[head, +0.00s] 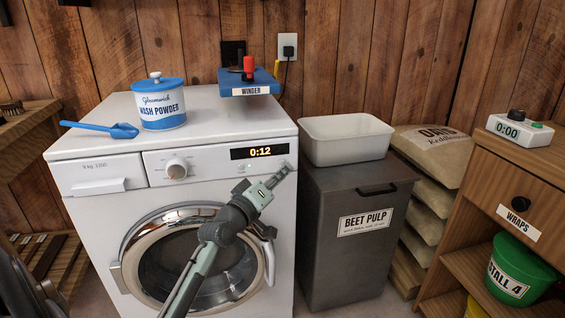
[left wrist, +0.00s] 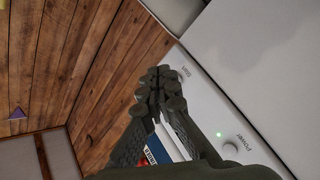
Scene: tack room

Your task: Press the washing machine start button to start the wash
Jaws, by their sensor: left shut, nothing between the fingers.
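The white washing machine (head: 105,215) stands against the plank wall, its round glass door (head: 165,262) looking shut. Its display (head: 259,152) reads 0:12 and a dial (head: 176,168) sits left of it. My left gripper (head: 284,170) is shut and empty at the panel's right end, just below and right of the display. In the left wrist view its dark fingertips (left wrist: 161,76) are close beside the start button (left wrist: 180,79); I cannot tell whether they touch it. The power button (left wrist: 231,150) has a lit green light beside it. My right gripper is not in view.
On the machine top are a wash powder tub (head: 160,106), a blue scoop (head: 101,129) and the blue winder (head: 250,83). A dark beet pulp bin (head: 335,255) with a pale tub (head: 346,150) on it stands close to the right. A wooden cabinet (head: 480,185) is farther right.

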